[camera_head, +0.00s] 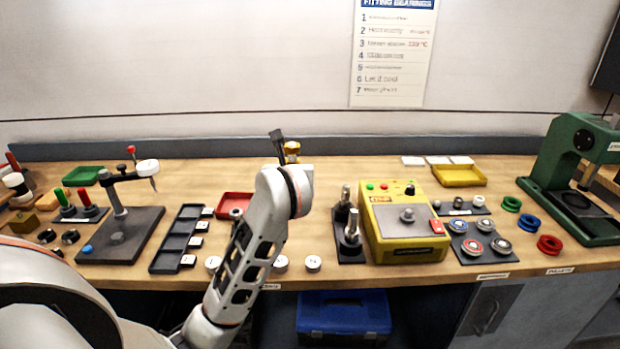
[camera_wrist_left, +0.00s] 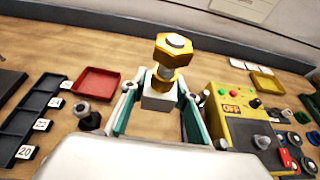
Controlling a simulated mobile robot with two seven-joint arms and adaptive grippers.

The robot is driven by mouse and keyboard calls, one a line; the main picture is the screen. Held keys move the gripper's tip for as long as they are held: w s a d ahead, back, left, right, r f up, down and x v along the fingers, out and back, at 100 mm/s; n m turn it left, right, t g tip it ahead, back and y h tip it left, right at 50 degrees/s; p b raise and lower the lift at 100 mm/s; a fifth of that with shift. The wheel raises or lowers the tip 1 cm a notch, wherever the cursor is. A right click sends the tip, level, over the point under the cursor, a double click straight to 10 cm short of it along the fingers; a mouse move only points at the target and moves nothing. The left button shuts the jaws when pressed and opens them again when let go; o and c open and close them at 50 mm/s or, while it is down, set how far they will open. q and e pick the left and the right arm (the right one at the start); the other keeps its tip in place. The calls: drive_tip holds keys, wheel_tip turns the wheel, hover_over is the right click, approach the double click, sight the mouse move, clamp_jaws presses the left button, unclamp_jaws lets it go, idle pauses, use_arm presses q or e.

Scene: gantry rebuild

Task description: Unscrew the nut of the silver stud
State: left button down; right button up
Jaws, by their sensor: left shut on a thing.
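A brass-coloured hexagonal nut (camera_wrist_left: 174,51) with a silver centre sits at the top of a short silver stud (camera_wrist_left: 165,73) in the left wrist view. Below are another brass-coloured part and a pale block (camera_wrist_left: 158,101) between my left fingers. My left gripper (camera_wrist_left: 157,90) is shut on this piece; which part the pads touch is unclear. In the head view the brass nut (camera_head: 292,148) shows just beyond my left wrist, which hides most of the gripper. Two other silver studs (camera_head: 352,224) stand upright on a dark plate to the right. My right gripper is out of view.
A yellow control box (camera_head: 405,245) stands right of the studs. A red tray (camera_wrist_left: 97,83) and a black compartment rack (camera_head: 178,238) lie left. A green press (camera_head: 575,170) stands far right. Bare table shows behind the studs.

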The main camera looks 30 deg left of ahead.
use_arm(q)
drive_tip(key=s+d+r+m+t+h, duration=0.1)
drive_tip(key=s+d+r+m+h, duration=0.15)
drive_tip(key=d, duration=0.35)
drive_tip(key=s+d+r+m+t+h, duration=0.1)
drive_tip(key=s+d+r+m+h, duration=0.2)
drive_tip(key=d, duration=0.4)
drive_tip(key=s+d+f+m+g+h, duration=0.1)
drive_tip(key=s+d+f+m+h, duration=0.1)
drive_tip(key=d, duration=0.6)
drive_tip(key=s+d+f+m+g+h, duration=0.1)
drive_tip(key=s+d+f+m+h, duration=0.2)
drive_tip(key=d, duration=0.5)
drive_tip(key=s+d+f+m+g+h, duration=0.1)
drive_tip(key=s+d+f+m+h, duration=0.1)
drive_tip(key=d+f, duration=0.4)
drive_tip(key=shift+s+d+h, duration=0.6)
drive_tip(key=shift+d+h, duration=0.45)
drive_tip(key=shift+d, duration=0.4)
drive_tip(key=shift+m, duration=0.25)
